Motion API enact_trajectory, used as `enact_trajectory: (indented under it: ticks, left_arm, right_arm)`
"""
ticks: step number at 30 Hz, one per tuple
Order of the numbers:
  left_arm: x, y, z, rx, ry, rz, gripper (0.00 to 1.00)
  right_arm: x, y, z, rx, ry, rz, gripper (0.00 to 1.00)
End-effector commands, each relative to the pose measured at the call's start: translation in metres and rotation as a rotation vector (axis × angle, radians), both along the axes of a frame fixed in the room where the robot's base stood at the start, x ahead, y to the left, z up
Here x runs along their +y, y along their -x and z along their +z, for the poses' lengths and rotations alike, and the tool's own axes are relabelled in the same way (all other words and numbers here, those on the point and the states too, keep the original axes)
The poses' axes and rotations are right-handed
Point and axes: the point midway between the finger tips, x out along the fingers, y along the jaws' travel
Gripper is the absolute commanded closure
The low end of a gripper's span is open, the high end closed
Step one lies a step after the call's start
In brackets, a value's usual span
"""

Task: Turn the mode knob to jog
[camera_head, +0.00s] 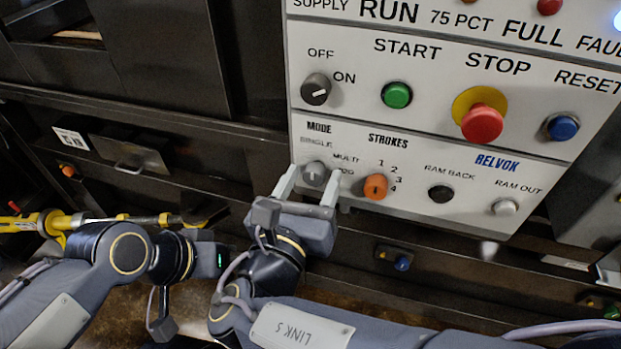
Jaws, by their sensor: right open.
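The mode knob (315,174) is a round grey knob at the lower left of the white control panel (440,135), under the word MODE. SINGLE is printed above it, MULTI to its upper right, and JOG to its right, partly covered by my finger. Its pale mark looks near upright, but is too small to read surely. My right gripper (314,172) is open, with one finger on each side of the knob. I cannot tell whether the fingers touch it. My left arm is at the lower left; its fingers do not show.
The orange strokes knob (376,187) sits close to the right finger. The off/on knob (316,89), green start button (397,95) and red stop button (482,123) are above. Black ram back (441,194) and grey ram out (505,207) buttons are farther right.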

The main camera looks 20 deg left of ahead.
Motion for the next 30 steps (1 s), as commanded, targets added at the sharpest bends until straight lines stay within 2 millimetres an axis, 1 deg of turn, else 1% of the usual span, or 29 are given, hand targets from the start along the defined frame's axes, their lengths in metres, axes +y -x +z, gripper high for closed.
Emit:
enact_trajectory:
  ticks: [4, 14, 23, 30]
  left_arm:
    - [0.000, 0.000, 0.000, 0.000, 0.000, 0.000, 0.64]
    - [0.000, 0.000, 0.000, 0.000, 0.000, 0.000, 0.64]
    - [0.000, 0.000, -0.006, 0.000, 0.000, 0.000, 0.64]
    - [0.000, 0.000, -0.024, 0.000, 0.000, 0.000, 0.64]
  right_arm:
    - [0.000, 0.000, 0.000, 0.000, 0.000, 0.000, 0.49]
    - [0.000, 0.000, 0.000, 0.000, -0.001, -0.001, 0.92]
    - [0.000, 0.000, -0.002, -0.001, -0.042, -0.001, 0.92]
    - [0.000, 0.000, -0.004, -0.006, -0.181, -0.002, 0.92]
